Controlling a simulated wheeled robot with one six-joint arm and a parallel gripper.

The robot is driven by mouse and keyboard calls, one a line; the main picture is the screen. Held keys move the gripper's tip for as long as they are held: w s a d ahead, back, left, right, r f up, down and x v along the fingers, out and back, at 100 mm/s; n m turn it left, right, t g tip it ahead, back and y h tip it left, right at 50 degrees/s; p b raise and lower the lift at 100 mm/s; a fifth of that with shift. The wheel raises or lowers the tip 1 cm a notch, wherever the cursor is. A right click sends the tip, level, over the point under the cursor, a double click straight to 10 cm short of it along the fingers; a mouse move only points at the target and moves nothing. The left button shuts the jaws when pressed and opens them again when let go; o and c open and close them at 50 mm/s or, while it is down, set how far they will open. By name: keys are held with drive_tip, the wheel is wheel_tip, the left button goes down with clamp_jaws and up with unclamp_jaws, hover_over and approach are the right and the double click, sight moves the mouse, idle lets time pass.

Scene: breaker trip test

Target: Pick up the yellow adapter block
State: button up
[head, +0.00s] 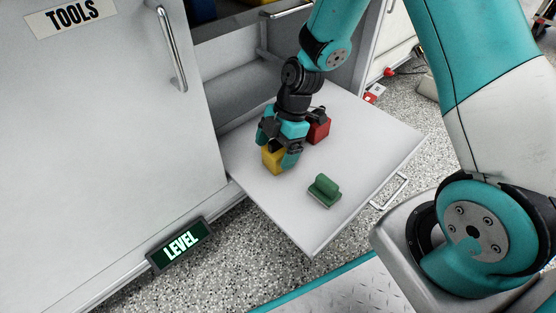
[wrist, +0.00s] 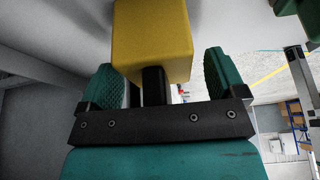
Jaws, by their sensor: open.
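The yellow adapter block (head: 272,160) rests on the light grey pull-out shelf (head: 245,188) in the head view, partly hidden behind my gripper (head: 277,153). In the wrist view the yellow block (wrist: 152,40) fills the top middle. My gripper (wrist: 163,80) is open, with one teal finger on each side of the block's near end. Gaps show between the fingers and the dark stem under the block.
A red block (head: 319,128) sits just behind and right of my gripper. A green block (head: 324,190) lies on the shelf to the front right. A white cabinet door marked TOOLS (head: 110,120) stands at left. The shelf's right part is clear.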

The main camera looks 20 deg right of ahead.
clamp_jaws()
drive_tip(key=shift+r, duration=0.15)
